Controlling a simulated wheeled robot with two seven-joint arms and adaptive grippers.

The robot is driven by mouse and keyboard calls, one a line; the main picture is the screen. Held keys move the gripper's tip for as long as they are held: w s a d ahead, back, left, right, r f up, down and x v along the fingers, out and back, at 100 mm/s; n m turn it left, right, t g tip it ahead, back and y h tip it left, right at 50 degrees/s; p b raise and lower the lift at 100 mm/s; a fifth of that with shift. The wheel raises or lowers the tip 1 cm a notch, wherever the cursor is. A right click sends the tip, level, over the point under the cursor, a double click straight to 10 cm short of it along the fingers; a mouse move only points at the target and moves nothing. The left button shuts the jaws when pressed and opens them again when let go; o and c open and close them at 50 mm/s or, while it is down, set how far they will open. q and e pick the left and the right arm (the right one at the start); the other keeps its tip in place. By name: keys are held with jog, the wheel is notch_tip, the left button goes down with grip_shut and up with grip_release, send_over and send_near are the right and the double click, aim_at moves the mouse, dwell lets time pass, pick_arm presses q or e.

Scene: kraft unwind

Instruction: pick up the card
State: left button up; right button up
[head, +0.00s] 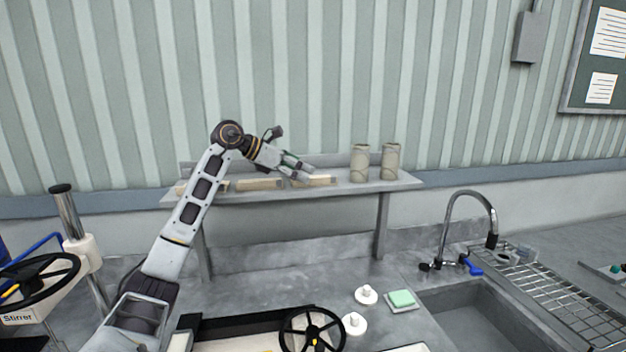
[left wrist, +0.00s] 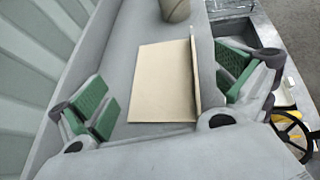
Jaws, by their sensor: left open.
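A flat beige card-like piece (left wrist: 165,85) lies on the grey shelf, between the green-padded fingers of my left gripper (left wrist: 165,100) in the left wrist view. A thin upright edge runs along its right side. The fingers are spread wide, with clear gaps on both sides of the piece. In the head view my left gripper (head: 306,168) reaches over the shelf, close to a beige piece (head: 320,180) that it partly covers. My right gripper is in neither view.
The wall shelf (head: 345,186) also holds other beige pieces (head: 260,184) to the left and two beige cylinders (head: 360,163) to the right. Below are a black handwheel (head: 312,332), white knobs (head: 366,295), a green sponge (head: 401,298) and a sink with a faucet (head: 445,225).

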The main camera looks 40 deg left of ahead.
pick_arm(q)
jog(key=shift+p+x, duration=0.45)
jog(key=shift+x, duration=1.05)
jog(key=shift+r, duration=0.1)
jog(key=c, duration=0.7)
